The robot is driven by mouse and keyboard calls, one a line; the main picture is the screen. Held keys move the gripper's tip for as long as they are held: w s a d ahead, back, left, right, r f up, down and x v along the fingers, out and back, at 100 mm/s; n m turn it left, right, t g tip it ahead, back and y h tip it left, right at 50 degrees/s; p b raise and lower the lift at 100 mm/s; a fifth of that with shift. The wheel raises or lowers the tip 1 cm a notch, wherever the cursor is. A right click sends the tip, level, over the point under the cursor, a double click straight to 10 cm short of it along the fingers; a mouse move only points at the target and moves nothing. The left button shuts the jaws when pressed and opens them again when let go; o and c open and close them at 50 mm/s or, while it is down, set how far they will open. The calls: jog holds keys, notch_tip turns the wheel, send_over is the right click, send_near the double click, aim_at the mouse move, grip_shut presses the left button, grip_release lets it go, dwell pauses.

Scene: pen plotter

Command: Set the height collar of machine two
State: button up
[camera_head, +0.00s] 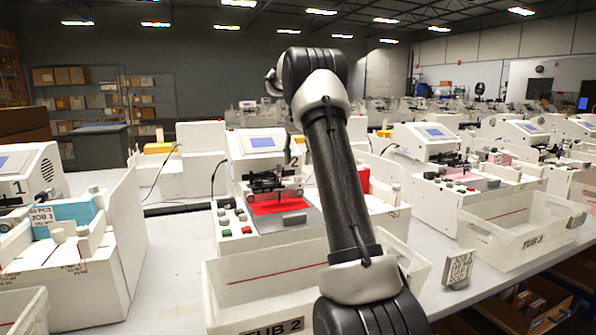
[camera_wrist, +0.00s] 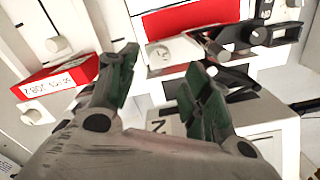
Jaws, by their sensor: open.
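Machine two (camera_head: 262,150) is a white plotter with a blue screen and a "2" on its housing, left of centre in the head view. Its black pen carriage (camera_head: 272,182) stands over a red sheet (camera_head: 280,204). The wrist view shows the machine from above, with the carriage (camera_wrist: 255,35) at upper right and the red sheet (camera_wrist: 195,16) at the top. I cannot pick out the height collar for certain. My gripper (camera_wrist: 162,68) is open and empty above the machine, its fingers left of the carriage. In the head view I cannot make out its fingers.
A red pack labelled job 2 (camera_wrist: 58,76) lies beside white knobs in the wrist view. Tub 2 (camera_head: 262,285) stands in front of machine two. Machine one (camera_head: 25,175) is at left; another plotter (camera_head: 430,145) and tub 3 (camera_head: 520,235) are at right.

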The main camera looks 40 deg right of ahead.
aim_at(298, 176)
notch_tip(298, 176, up, 6)
dwell(0.7)
